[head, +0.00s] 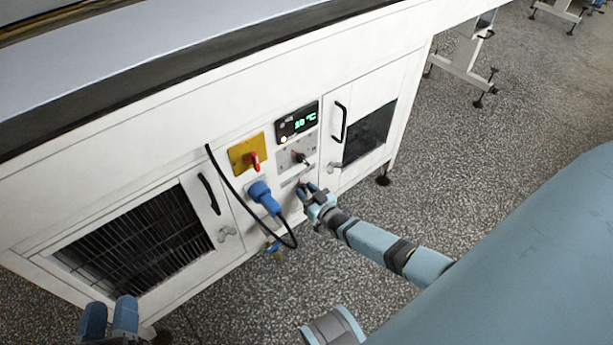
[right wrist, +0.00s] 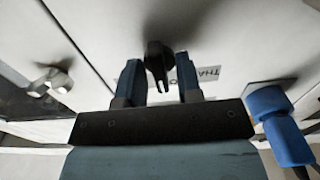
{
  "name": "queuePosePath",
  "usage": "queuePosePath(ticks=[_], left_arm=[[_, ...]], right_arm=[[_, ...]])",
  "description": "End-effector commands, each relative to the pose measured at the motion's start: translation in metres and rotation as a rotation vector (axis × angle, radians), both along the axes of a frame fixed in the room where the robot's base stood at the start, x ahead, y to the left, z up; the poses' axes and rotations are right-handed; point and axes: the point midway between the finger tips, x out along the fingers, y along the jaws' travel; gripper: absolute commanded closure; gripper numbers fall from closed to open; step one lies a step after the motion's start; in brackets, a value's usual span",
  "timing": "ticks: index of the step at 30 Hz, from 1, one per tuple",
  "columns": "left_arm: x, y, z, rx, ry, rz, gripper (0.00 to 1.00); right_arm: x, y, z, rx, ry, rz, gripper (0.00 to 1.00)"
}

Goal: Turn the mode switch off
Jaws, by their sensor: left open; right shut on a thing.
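The mode switch's black knob (right wrist: 157,62) shows in the right wrist view on the white panel, beside a label partly reading "THA". The fingers of my right gripper (right wrist: 158,84) stand on either side of it, shut on it. The switch's exact setting cannot be read. My left gripper (head: 109,312) is open and empty at the bottom left, apart from the panel.
Left of my right gripper are a blue plug (head: 263,196) with a black cable and a red handle (head: 254,161) on a yellow plate. A display (head: 297,122) sits above. Cabinet doors with black handles (head: 339,121) flank the controls. The speckled floor (head: 520,110) is open at right.

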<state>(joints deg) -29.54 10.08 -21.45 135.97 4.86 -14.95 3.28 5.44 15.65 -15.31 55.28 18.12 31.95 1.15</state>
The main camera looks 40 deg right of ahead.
Motion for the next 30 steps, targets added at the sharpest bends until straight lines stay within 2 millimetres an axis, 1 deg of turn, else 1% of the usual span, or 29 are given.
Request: queuePosePath(ticks=[8,9,10,17,20,23,25,26,27,28,30], left_arm=[[0.001,0.001,0.0,0.009,-0.005,-0.005,0.57],[0.0,0.001,0.0,0.01,-0.006,-0.006,0.57],[0.001,0.001,0.0,0.01,-0.006,-0.007,0.57],[0.0,0.001,0.002,0.01,-0.01,-0.007,0.57],[0.0,0.001,0.004,0.01,-0.01,-0.007,0.57],[0.001,0.001,0.007,0.016,-0.001,-0.004,0.57],[0.002,0.002,0.005,0.029,0.02,0.002,0.57],[0.002,0.004,-0.001,0.039,0.043,0.007,0.57],[0.0,0.007,-0.014,0.057,0.086,0.017,0.57],[-0.001,0.01,-0.022,0.071,0.113,0.023,0.57],[-0.003,0.013,-0.031,0.095,0.15,0.028,0.57]], right_arm=[[-0.001,0.001,-0.001,0.001,0.002,0.001,0.91],[-0.001,0.001,-0.001,0.001,0.002,0.001,0.65],[-0.001,0.001,-0.001,0.001,0.002,0.001,0.62],[-0.001,0.0,-0.001,0.001,0.001,0.0,0.62],[-0.004,0.0,0.0,0.001,0.002,0.0,0.62],[-0.015,-0.001,0.0,0.001,0.003,0.0,0.62],[-0.028,-0.002,0.001,0.001,0.003,0.0,0.62],[-0.034,-0.003,0.002,0.001,0.003,0.0,0.62],[-0.044,-0.003,0.001,0.001,0.005,0.0,0.62],[-0.05,-0.004,0.002,0.001,0.004,0.0,0.62],[-0.067,-0.005,0.002,0.001,0.004,0.0,0.62]])
